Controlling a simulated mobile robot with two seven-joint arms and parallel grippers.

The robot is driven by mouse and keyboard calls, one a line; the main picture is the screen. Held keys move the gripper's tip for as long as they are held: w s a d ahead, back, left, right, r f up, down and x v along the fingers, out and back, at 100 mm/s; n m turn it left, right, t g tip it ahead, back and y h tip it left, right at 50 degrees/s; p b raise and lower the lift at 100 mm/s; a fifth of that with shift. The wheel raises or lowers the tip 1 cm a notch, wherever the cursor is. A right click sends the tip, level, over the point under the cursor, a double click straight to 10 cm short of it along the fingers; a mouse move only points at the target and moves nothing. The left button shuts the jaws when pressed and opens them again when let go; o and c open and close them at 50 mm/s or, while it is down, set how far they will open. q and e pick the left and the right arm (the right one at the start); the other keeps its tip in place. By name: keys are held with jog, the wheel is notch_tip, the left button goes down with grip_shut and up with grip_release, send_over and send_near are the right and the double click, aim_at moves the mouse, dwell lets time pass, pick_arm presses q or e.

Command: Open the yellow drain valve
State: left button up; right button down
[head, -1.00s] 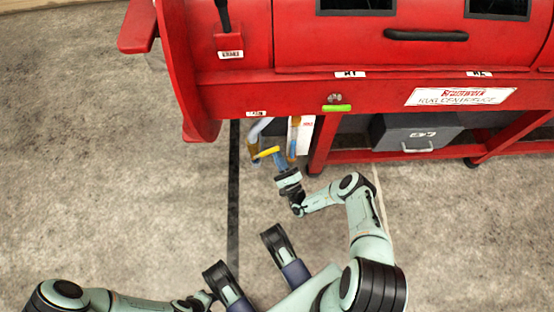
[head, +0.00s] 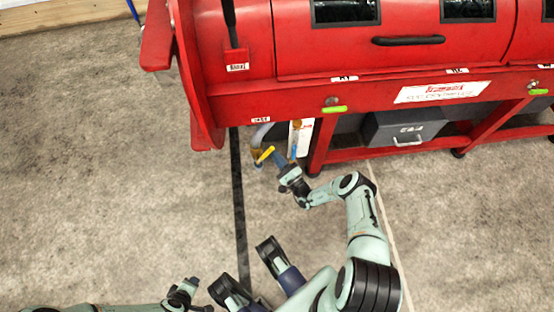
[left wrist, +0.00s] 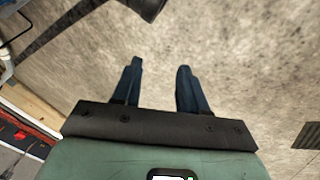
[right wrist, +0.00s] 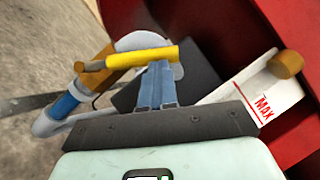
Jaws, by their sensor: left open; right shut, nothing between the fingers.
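The yellow valve handle (head: 265,153) sits on pipework below the left end of the red machine. In the head view it slants up to the right. In the right wrist view the yellow handle (right wrist: 142,57) lies across the picture, just beyond my fingertips. My right gripper (head: 279,160) is shut and empty. Its fingertips (right wrist: 159,66) are at the handle's right end; whether they touch it I cannot tell. My left gripper (left wrist: 158,65) is open and empty above the floor, away from the valve, low on the left in the head view (head: 188,287).
The red machine (head: 250,104) fills the top, with a red leg (head: 319,145) right of the valve. A white card marked MAX (right wrist: 262,100) and a brown-capped tube (right wrist: 286,64) stand close by. A grey box (head: 404,128) is under the machine. Floor at left is clear.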

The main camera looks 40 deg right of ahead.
pick_arm(q)
jog(key=s+d+r+g+h+p, duration=0.1)
jog(key=s+d+r+g+p, duration=0.2)
jog(key=s, duration=0.8)
jog(key=shift+s+d+r+m+g+h+p, duration=0.15)
jog(key=shift+d+r+m+g+h+p, duration=0.2)
jog(key=shift+d+r+p, duration=1.35)
pick_arm(e)
jog(key=shift+w+a+r+n+g+y, duration=0.15)
jog(key=shift+w+a+r+n+g, duration=0.25)
jog(key=shift+a+r+n, duration=0.3)
jog(key=shift+w+a+r+n+g+y, duration=0.2)
jog(key=shift+w+a+r+n+g, duration=0.35)
jog(key=shift+n, duration=0.35)
jog(key=shift+w+a+r+n+g+y, duration=0.15)
jog(key=shift+w+a+r+n+g, duration=0.2)
jog(key=shift+a+n, duration=0.4)
pick_arm(q)
jog(key=shift+a+r+p, duration=0.15)
jog(key=shift+a+r, duration=0.2)
jog(key=shift+r, duration=0.2)
jog(key=shift+a+r+p, duration=0.15)
jog(key=shift+a+r, duration=0.15)
jog(key=shift+r, duration=0.2)
